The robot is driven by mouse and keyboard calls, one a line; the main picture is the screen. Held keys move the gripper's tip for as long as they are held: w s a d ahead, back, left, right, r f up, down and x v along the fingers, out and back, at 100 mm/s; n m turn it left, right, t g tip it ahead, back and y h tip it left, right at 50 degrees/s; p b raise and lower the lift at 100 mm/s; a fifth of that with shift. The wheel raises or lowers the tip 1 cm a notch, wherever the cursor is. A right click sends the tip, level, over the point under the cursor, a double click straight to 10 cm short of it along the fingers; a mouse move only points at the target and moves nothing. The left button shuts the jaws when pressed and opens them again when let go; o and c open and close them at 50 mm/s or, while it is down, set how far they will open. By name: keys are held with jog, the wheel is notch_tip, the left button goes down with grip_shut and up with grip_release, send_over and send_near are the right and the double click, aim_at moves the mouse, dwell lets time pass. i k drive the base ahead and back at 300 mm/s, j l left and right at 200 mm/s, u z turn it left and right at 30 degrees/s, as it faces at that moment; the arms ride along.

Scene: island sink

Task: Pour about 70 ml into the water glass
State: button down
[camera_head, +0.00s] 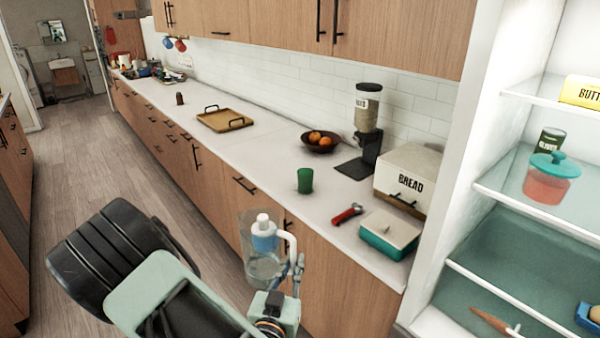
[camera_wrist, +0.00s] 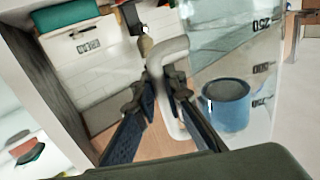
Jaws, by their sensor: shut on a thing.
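A clear pitcher (camera_head: 262,270) with a white handle and a blue-and-white insert hangs in front of the counter, roughly upright in the head view. My gripper (camera_head: 294,270) is shut on its handle. In the wrist view my gripper (camera_wrist: 160,92) has its fingers on either side of the white handle (camera_wrist: 172,52), with the clear pitcher body (camera_wrist: 232,58) just to the right. I cannot make out a water level. A green tumbler (camera_head: 305,180) stands upright on the white counter, apart from the pitcher. Its inside is mostly hidden. I see no other drinking glass clearly.
A red-handled tool (camera_head: 347,214), a teal-and-white box (camera_head: 389,235) and a bread bin (camera_head: 408,180) stand right of the tumbler. A grinder (camera_head: 366,130), fruit bowl (camera_head: 320,142) and wooden tray (camera_head: 224,121) are behind. Open fridge shelves (camera_head: 535,205) are at right. Counter around the tumbler is clear.

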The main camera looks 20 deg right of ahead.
aim_at(305, 181)
jog(key=i+j+u, duration=0.45)
jog(key=i, duration=0.35)
jog(key=i+j+u, duration=0.25)
jog(key=i, duration=0.2)
jog(key=i+j+u, duration=0.1)
jog(key=i, duration=1.1)
jog(key=i+j+z, duration=0.1)
jog(key=i+z, duration=0.15)
jog(key=i, duration=0.35)
jog(key=i+j+z, duration=0.1)
jog(key=i+z, duration=0.25)
jog(key=z, duration=0.15)
jog(key=i+j+z, duration=0.25)
jog(key=z, duration=0.2)
jog(key=i, duration=0.05)
